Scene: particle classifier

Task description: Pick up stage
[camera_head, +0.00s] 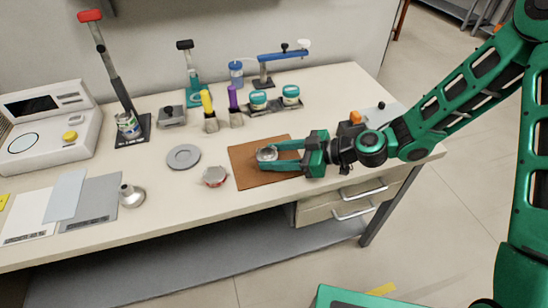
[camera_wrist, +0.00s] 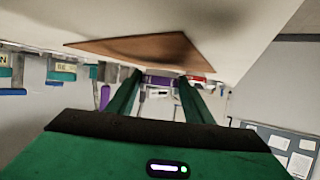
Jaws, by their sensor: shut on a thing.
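The stage appears as a small round silver-grey piece (camera_head: 266,154) above the brown mat (camera_head: 244,170) in the head view. My gripper (camera_head: 272,156) reaches in from the right, its green fingers level and shut on the stage. The fingers hide part of it. I cannot tell whether the stage touches the mat.
A red-and-white round piece (camera_head: 215,176) and a grey disc (camera_head: 183,157) lie left of the mat. A metal funnel-like piece (camera_head: 131,196) stands further left. A white machine (camera_head: 45,128) fills the left.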

